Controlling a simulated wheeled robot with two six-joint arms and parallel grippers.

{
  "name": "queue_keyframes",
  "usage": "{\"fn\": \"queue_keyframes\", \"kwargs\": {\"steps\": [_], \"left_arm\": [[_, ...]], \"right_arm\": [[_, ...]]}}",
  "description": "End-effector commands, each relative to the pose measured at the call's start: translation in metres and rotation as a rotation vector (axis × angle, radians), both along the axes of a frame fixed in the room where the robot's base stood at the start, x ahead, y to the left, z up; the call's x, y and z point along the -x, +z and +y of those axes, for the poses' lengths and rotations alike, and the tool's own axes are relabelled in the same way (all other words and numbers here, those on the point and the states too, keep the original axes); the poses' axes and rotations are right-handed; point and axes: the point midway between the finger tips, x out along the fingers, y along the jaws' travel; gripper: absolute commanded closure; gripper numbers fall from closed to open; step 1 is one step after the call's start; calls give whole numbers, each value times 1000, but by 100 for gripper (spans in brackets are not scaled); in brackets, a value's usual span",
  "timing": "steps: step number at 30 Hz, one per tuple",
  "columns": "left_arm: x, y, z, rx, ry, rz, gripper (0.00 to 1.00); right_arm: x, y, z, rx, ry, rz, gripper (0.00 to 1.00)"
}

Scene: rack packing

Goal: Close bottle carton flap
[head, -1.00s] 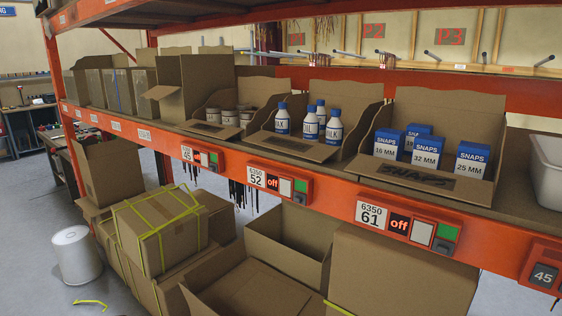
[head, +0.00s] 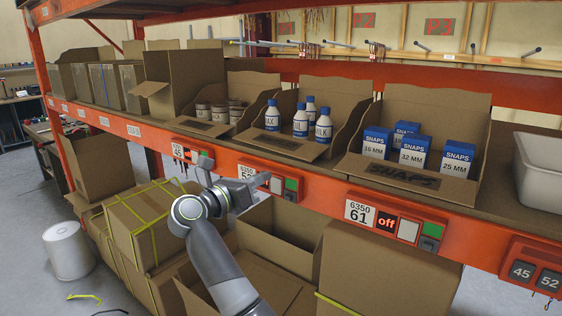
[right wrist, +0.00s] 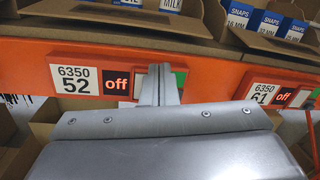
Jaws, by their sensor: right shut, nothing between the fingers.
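The bottle carton (head: 345,97) stands on the orange rack's shelf in the head view, with several white, blue-capped bottles (head: 300,122) inside. Its front flap (head: 283,146) is folded down and out toward the shelf edge. My right gripper (head: 266,179) is shut and empty, below the flap and in front of the red 52 panel, which it partly hides. In the right wrist view the closed fingers (right wrist: 159,82) cover part of that panel (right wrist: 85,80), and the flap (right wrist: 120,15) shows above the beam. My left gripper is not in view.
A carton of blue and white SNAPS boxes (head: 412,150) stands to the right and a carton of small cans (head: 220,112) to the left. The orange beam (head: 325,197) runs below them. Open cartons (head: 275,235) stand under the beam. A grey bin (head: 540,170) sits at far right.

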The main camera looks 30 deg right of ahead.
Motion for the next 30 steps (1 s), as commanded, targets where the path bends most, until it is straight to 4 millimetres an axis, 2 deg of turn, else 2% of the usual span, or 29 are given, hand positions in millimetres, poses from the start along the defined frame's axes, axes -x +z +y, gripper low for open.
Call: {"fn": "queue_keyframes", "kwargs": {"steps": [1, 3, 6, 9, 13, 22, 30], "left_arm": [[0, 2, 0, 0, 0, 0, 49], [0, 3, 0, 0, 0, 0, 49], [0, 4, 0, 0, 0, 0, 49], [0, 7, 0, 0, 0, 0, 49], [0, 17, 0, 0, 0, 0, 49], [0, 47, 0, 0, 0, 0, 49], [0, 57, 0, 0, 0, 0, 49]], "right_arm": [[3, 17, 7, -88, 9, -66, 100], [6, 28, 13, -181, 18, -122, 100], [9, 36, 20, -259, 26, -165, 100], [9, 38, 17, -284, 27, -175, 100], [4, 38, 2, -282, 25, -174, 100], [-12, 30, -48, -279, 25, -171, 100], [-21, 22, -71, -281, 28, -172, 100]]}}
